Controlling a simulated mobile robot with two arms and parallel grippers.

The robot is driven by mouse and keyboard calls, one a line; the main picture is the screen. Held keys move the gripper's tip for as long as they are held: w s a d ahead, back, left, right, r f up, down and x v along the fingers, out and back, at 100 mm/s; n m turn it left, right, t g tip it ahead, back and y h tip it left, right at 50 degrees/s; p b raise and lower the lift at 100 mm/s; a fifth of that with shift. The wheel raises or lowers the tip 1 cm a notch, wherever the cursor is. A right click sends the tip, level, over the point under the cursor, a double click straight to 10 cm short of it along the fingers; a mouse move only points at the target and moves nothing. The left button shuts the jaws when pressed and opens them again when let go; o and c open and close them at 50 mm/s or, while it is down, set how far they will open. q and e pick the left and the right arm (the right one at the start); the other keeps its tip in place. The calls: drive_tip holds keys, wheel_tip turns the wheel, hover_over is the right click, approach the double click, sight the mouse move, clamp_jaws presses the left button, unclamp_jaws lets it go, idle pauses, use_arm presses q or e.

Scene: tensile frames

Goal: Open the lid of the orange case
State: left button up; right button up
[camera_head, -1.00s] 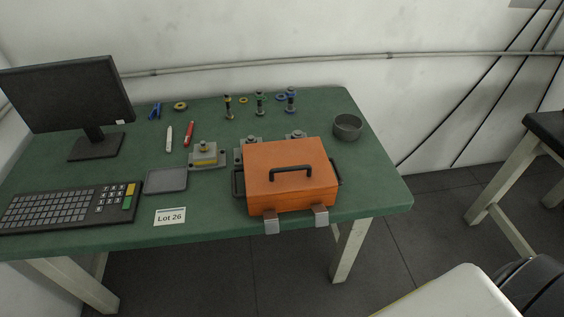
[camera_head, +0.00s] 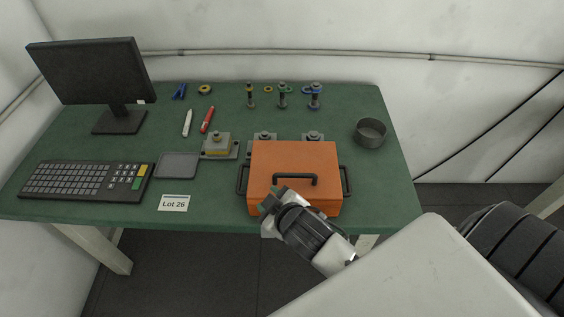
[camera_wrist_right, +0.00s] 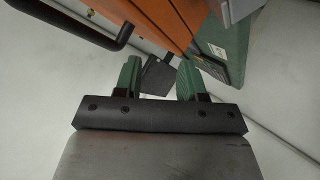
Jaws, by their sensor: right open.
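The orange case (camera_head: 310,160) sits on the front part of the green table with its lid closed. A dark handle (camera_head: 297,180) is on the lid, and dark side handles flank the case. My right gripper (camera_head: 272,203) is at the front edge of the case, left of centre, and covers part of its front. My left gripper is not seen.
A grey bowl (camera_head: 370,133) stands right of the case. Left of it are a yellow-and-grey block (camera_head: 217,146), a grey tray (camera_head: 178,166), a Lot 26 card (camera_head: 174,203), and a keyboard (camera_head: 80,181). Bolts on stands (camera_head: 283,97) are behind. The table's front edge is close.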

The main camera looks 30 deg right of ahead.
drive_tip(key=w+a+r+n+t+y, duration=0.3)
drive_tip(key=w+a+r+n+y, duration=0.15)
drive_tip(key=r+n, duration=0.2)
drive_tip(key=w+a+r+n+t+y, duration=0.4)
drive_tip(key=r+n+y, duration=0.15)
drive_tip(key=r, duration=0.25)
wheel_tip(320, 180, up, 3)
drive_tip(key=a+n+g+y, duration=0.2)
drive_tip(key=a+n+y, duration=0.15)
drive_tip(key=n, duration=0.25)
drive_tip(key=n+g+h, duration=1.2)
drive_tip(key=n+g, duration=0.7)
drive_tip(key=n, duration=0.5)
hover_over(287, 169)
drive_tip(key=s+a, duration=0.1)
drive_tip(key=s, duration=0.1)
drive_tip(key=w+d+x, duration=0.1)
drive_tip(key=x, duration=0.7)
drive_tip(key=p+x, duration=0.1)
drive_tip(key=x, duration=0.3)
drive_tip(key=p+x, duration=0.1)
drive_tip(key=x, duration=0.3)
drive_tip(key=shift+w+a+f, duration=0.15)
drive_tip(key=shift+w+a, duration=0.05)
drive_tip(key=shift+a, duration=0.1)
